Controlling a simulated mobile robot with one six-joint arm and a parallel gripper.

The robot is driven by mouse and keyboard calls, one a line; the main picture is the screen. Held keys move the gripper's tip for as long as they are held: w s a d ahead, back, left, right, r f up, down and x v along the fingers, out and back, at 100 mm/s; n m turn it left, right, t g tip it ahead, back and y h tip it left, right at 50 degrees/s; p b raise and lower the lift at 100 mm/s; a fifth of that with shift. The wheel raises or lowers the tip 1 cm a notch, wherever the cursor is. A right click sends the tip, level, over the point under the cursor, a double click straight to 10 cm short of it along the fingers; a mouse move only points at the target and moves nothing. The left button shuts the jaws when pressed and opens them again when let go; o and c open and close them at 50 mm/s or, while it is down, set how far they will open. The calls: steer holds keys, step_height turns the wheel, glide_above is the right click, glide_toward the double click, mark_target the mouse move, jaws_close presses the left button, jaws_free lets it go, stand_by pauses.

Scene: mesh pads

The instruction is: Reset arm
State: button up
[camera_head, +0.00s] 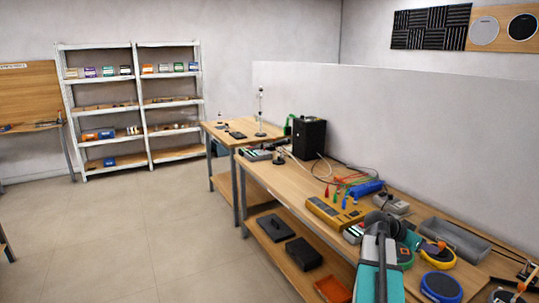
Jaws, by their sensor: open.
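My arm, teal and dark grey, rises from the bottom edge right of centre and bends right over the workbench (287,178). My gripper (434,247) appears small at its end, over the yellow-rimmed round pad (447,261); it is open and I see nothing held in it. The height of the gripper above the pad cannot be told. A blue round pad (441,288) lies in front of it.
A lower shelf holds black cases (304,254) and an orange tray (334,290). The floor (130,240) at left is clear.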

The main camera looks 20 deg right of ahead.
steer(key=w+a+f+n+t+y, duration=0.1)
steer(key=w+a+f+n+y, duration=0.15)
steer(key=w+a+f, duration=0.5)
steer(key=w+a+f+n+t+y, duration=0.1)
steer(key=w+a+f+n, duration=0.3)
steer(key=a, duration=0.7)
steer(key=w+a+f+n+t+y, duration=0.1)
steer(key=w+a+f+n+y, duration=0.2)
steer(key=a+f, duration=0.55)
steer(key=s+a+f+n+y, duration=0.1)
steer(key=a+f+n+y, duration=0.35)
steer(key=a, duration=1.35)
steer(key=s+a+f+n+y, duration=0.1)
steer(key=a+f+n, duration=0.6)
steer(key=a, duration=1.1)
steer(key=s+f+m+g+b, duration=0.2)
steer(key=s+f+g+b, duration=0.4)
steer(key=s+f, duration=1.9)
step_height(320, 180, down, 3)
steer(key=shift+d+r+b, duration=0.1)
steer(key=shift+d+b, duration=0.25)
steer(key=shift+b, duration=0.6)
steer(key=shift+c, duration=0.3)
